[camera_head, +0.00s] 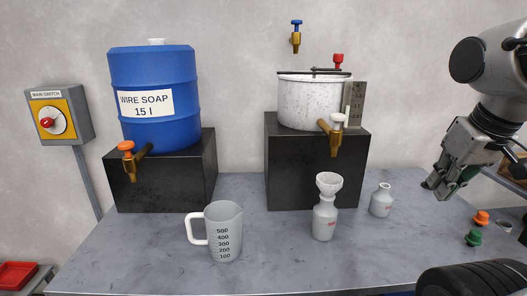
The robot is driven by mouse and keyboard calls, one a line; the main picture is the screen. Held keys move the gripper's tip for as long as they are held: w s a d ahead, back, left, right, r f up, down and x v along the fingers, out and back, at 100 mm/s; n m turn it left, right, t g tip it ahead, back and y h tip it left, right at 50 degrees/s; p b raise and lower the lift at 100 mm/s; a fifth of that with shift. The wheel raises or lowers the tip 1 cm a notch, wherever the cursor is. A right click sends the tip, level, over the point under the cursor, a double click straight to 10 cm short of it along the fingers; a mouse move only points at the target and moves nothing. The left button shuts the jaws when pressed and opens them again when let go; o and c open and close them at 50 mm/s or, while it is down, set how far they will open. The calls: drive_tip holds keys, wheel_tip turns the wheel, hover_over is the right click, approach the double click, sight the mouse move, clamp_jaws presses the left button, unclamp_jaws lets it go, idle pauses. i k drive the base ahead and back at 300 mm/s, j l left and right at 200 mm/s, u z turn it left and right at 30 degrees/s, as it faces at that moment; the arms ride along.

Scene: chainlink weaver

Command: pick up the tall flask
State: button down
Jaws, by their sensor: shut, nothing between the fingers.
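The tall flask (324,224) stands upright on the grey table, right of centre. My gripper (436,190) is shut and empty. It hangs in the air to the right of both flasks, pointing down and left, and touches neither.
A measuring jug (223,235) stands left of the tall flask. A blue soap barrel (153,75) and a white speckled pot (308,102) with taps stand on black blocks behind. Orange (482,217) and green (473,238) stoppers lie at right. The table between jug and flask is clear.

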sight(324, 218)
drive_tip(key=k+j+z, duration=0.1)
drive_tip(key=j+z, duration=0.3)
drive_tip(key=k+j+z, duration=0.15)
drive_tip(key=j+z, duration=0.2)
drive_tip(key=k+j+z, duration=0.2)
drive_tip(key=j+z, duration=0.2)
